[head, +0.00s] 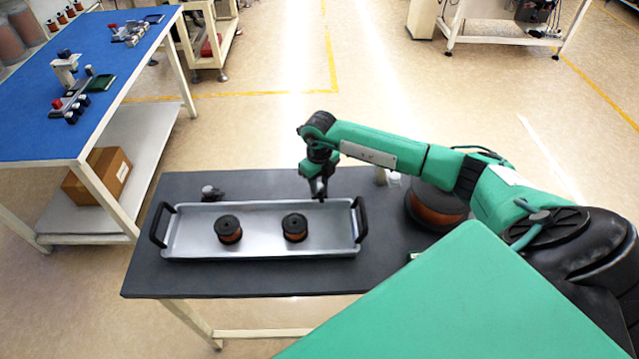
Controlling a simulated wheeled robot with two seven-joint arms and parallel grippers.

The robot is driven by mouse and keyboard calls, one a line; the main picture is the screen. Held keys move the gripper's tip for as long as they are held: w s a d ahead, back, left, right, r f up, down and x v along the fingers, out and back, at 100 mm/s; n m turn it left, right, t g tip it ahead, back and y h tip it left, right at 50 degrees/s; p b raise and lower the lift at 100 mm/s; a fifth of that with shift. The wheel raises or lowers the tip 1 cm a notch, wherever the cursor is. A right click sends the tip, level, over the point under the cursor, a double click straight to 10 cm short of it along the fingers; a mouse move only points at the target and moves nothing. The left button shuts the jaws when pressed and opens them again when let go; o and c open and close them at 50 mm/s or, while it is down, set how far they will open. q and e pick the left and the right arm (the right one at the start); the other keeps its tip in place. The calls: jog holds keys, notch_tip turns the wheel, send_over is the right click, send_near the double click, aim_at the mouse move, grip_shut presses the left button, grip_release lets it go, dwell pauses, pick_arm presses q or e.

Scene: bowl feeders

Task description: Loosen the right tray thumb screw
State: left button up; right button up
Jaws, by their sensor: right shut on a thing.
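A metal tray (262,250) with black end handles lies on the dark table. My right gripper (320,196) points down at the tray's back edge, towards its right end. It is shut on the right tray thumb screw, which is mostly hidden by the fingers. A similar dark thumb screw or clamp (210,193) shows at the back edge near the tray's left end. My left gripper is not in view.
Two black-and-copper spools, one left (228,229) and one right (295,227), stand in the tray. A larger spool or bowl (436,208) stands right of the tray, beneath my right arm. A blue-topped bench (110,75) stands at the left. The dark table (215,281) is bare in front.

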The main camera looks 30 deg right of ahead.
pick_arm(q)
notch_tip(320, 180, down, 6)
jog(key=b, duration=0.5)
pick_arm(e)
jog(key=n, duration=0.5)
jog(key=shift+f, duration=0.2)
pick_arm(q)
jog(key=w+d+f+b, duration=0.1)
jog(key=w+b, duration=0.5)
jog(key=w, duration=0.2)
pick_arm(e)
jog(key=n, duration=0.6)
jog(key=shift+w, duration=0.1)
jog(key=shift+n, duration=0.6)
jog(key=n+b, duration=0.2)
jog(key=shift+r+n, duration=0.2)
jog(key=shift+n, duration=0.1)
jog(key=shift+n+b, duration=0.3)
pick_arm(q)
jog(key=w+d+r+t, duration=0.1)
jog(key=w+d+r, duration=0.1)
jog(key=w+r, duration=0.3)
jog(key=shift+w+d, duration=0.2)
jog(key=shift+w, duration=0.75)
pick_arm(e)
jog(key=shift+r, duration=0.1)
jog(key=o, duration=1)
jog(key=shift+c, duration=0.2)
